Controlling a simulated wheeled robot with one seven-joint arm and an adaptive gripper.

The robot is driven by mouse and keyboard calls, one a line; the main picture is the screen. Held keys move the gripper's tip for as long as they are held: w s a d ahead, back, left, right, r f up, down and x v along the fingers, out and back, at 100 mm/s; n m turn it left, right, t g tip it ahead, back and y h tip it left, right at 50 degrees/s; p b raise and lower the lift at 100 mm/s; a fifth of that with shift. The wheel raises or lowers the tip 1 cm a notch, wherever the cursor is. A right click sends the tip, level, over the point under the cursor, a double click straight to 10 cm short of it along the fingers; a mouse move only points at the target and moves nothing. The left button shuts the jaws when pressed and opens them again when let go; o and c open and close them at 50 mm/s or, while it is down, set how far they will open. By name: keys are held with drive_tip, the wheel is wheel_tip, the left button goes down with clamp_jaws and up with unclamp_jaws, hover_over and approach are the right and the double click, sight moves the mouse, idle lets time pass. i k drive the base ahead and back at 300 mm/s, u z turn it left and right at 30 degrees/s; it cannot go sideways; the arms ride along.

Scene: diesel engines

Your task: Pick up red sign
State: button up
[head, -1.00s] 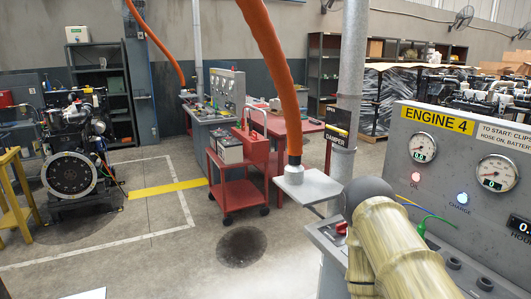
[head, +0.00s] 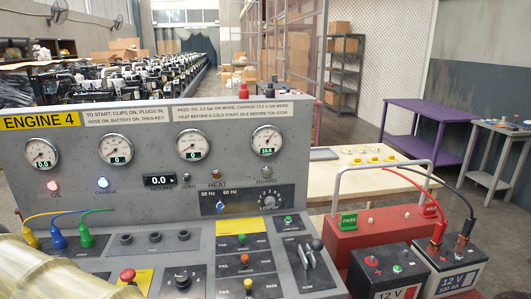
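A small red sign (head: 430,210) with white lettering, which seems to read HOLD, stands upright at the right end of a red box (head: 385,236). The box has a grey arched handle (head: 378,164), and the sign is close to the handle's right leg. A green PASS sign (head: 348,222) is at the box's left end. My gripper is not in view. Only a pale yellow part of my arm shows at the bottom left, far from the red sign.
The grey Engine 4 panel (head: 330,140) fills the left and middle. Two 12 V batteries (head: 386,272) (head: 450,262) stand in front of the red box, with red and black cables. A wooden table (head: 375,180) is behind; a purple table (head: 420,115) is farther back.

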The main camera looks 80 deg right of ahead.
sight(430, 209)
drive_tip(key=z, duration=5.15)
drive_tip(key=i, duration=1.5)
drive_tip(key=u, duration=1.55)
